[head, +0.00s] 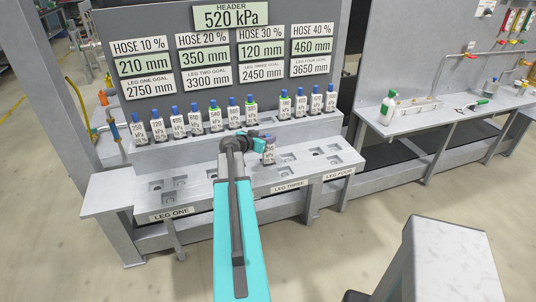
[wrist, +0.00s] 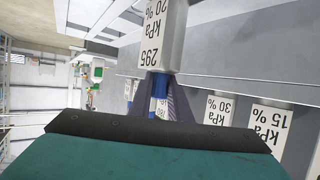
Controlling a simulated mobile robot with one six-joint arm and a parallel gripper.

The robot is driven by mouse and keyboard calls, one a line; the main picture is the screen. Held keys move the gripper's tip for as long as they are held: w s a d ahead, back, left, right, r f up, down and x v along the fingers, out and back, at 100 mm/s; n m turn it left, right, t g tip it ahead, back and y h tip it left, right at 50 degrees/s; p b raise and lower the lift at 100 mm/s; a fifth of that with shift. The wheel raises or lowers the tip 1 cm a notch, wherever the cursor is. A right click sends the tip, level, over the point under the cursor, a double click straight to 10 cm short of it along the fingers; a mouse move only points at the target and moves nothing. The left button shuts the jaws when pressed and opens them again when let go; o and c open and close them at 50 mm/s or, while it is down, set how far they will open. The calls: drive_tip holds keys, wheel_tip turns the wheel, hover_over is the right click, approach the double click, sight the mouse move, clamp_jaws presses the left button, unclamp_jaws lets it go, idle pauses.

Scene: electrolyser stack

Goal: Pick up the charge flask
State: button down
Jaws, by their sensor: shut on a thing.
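My gripper (head: 264,138) is shut on a flask (head: 268,154) with a grey-white body and a blue neck. In the wrist view my gripper's fingers (wrist: 163,98) close around the blue neck of this flask (wrist: 163,45), whose label reads 295 kPa, 20 %. It is in front of the row of flasks, over the lower step of the stand. I cannot tell whether its base touches the step. Several similar blue-topped flasks (head: 178,122) stand in a row on the upper step. No flask is marked as the charge flask by name.
The lower step (head: 222,190) has several empty sockets and labels for leg one, leg three and leg four. A sign board (head: 150,50) rises behind the row. A bench (head: 410,122) at right holds a white bottle (head: 388,108) with a green top.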

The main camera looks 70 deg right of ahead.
drive_tip(key=shift+a+f, duration=0.1)
drive_tip(key=shift+f, duration=0.15)
